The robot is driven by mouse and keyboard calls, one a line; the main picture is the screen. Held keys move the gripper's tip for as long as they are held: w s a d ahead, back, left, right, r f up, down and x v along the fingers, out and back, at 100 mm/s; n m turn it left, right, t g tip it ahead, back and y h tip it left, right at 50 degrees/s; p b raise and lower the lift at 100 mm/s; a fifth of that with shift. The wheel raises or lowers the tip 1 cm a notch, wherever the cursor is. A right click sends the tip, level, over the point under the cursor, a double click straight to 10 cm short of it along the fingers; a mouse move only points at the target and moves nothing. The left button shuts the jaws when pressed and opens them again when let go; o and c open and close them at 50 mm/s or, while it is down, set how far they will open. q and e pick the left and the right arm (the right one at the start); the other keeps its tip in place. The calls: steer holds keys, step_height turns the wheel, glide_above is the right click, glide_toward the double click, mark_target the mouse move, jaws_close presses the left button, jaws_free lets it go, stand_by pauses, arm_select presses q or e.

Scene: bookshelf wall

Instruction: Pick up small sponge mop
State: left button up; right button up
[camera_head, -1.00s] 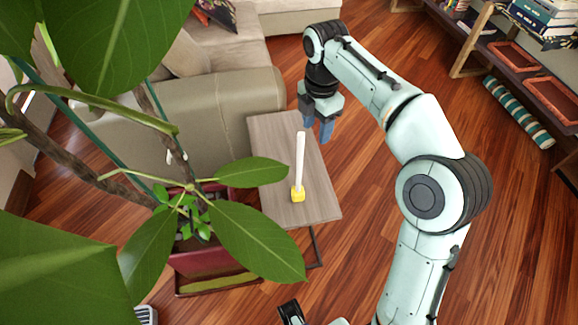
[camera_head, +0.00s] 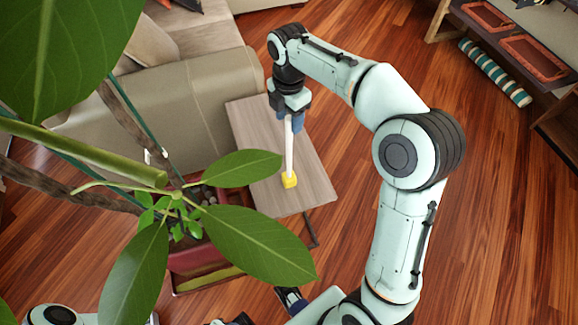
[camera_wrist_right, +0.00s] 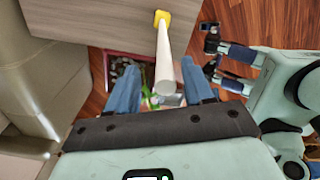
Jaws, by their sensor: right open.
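The small sponge mop has a white handle and a yellow head (camera_head: 289,181). It stands upright on its head on a small grey wooden table (camera_head: 305,196). In the right wrist view, its handle (camera_wrist_right: 165,70) points toward the camera. My right gripper (camera_head: 293,121) is open at the top of the handle. In the right wrist view, the handle's end lies between its two blue fingers (camera_wrist_right: 160,85), with space on both sides. Dark and blue parts at the bottom edge of the head view seem to belong to my left gripper (camera_head: 290,298); its jaws are unclear.
A large-leaved plant (camera_head: 255,240) fills the left foreground and overhangs the table's near left side. A beige sofa (camera_head: 180,105) stands beside the table's left edge. A low shelf (camera_head: 500,30) is at the upper right. Wooden floor to the table's right is open.

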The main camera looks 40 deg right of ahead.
mark_target(289, 130)
steer(key=f, duration=0.4)
steer(key=shift+s+a+f+b, duration=0.1)
steer(key=shift+s+f+b, duration=0.15)
steer(key=shift+f+b, duration=0.15)
steer(key=shift+r, duration=0.1)
jaws_close()
